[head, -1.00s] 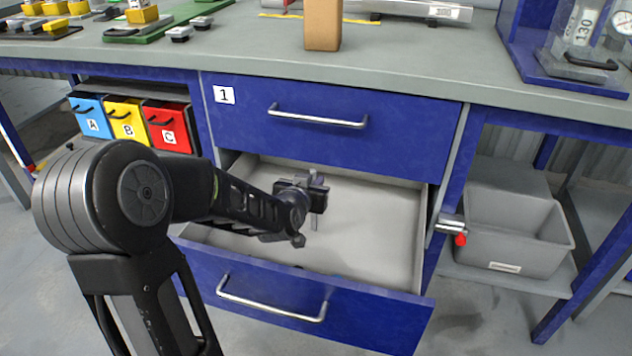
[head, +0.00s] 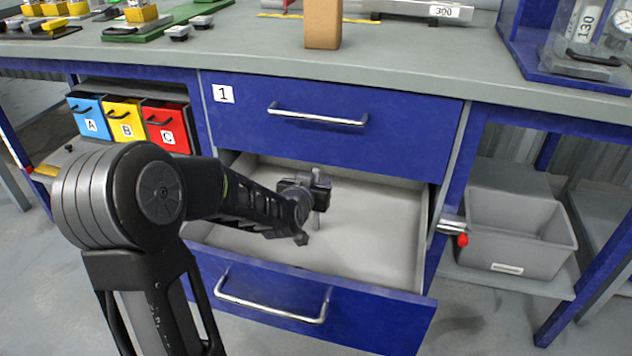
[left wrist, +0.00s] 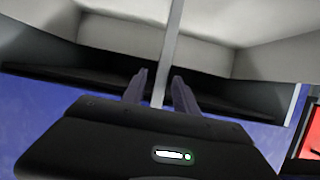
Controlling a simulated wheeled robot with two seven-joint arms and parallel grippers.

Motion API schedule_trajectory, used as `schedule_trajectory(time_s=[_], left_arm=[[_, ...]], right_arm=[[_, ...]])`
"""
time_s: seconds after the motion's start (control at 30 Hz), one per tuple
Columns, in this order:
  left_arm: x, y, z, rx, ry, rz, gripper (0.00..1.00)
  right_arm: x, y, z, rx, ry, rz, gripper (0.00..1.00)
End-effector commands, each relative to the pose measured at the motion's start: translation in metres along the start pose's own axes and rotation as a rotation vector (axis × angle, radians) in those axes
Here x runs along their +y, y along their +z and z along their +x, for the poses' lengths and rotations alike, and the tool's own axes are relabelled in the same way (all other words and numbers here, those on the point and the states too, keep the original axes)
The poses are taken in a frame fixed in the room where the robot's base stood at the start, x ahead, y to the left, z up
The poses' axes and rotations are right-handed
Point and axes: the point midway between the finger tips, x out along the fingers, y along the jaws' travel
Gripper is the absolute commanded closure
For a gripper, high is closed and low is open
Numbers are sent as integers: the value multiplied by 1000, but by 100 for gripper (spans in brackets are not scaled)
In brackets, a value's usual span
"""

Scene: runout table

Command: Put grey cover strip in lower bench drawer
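The lower bench drawer (head: 385,322) is pulled open, and its pale inside shows. My left gripper (head: 312,188) is over the open drawer, seen in the head view. A thin grey strip (head: 317,220) shows just below it. In the left wrist view, the grey cover strip (left wrist: 172,40) runs from between my left fingers (left wrist: 160,80) to the top edge. The fingers stand apart with a gap beside the strip, so they look open around it. Whether the strip touches the drawer floor is hard to tell. My right gripper is not in view.
The shut upper drawer (head: 330,135), marked 1, is directly above. Blue, yellow and red bins (head: 165,125) are on the left, and a grey bin (head: 520,235) is on the right shelf. A red-tipped clamp-like part (head: 455,230) is by the drawer's right side. The drawer's right half looks clear.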

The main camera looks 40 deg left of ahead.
Motion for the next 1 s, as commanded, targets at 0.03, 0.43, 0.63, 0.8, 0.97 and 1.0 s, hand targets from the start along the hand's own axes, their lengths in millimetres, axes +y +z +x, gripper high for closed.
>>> schedule_trajectory(time_s=[0.03,0.43,0.63,0.8,0.97,1.0], left_arm=[[0,0,0,0,0,0,65],[0,-6,-23,1,0,0,65],[0,-6,-57,1,0,-1,65],[0,-4,-74,0,0,0,65],[0,-3,-77,0,0,0,65],[0,-3,-76,0,0,0,65]], right_arm=[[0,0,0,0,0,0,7],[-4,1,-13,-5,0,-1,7],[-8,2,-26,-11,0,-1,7],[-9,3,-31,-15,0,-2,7],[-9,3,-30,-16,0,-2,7],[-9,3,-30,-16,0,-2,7]])
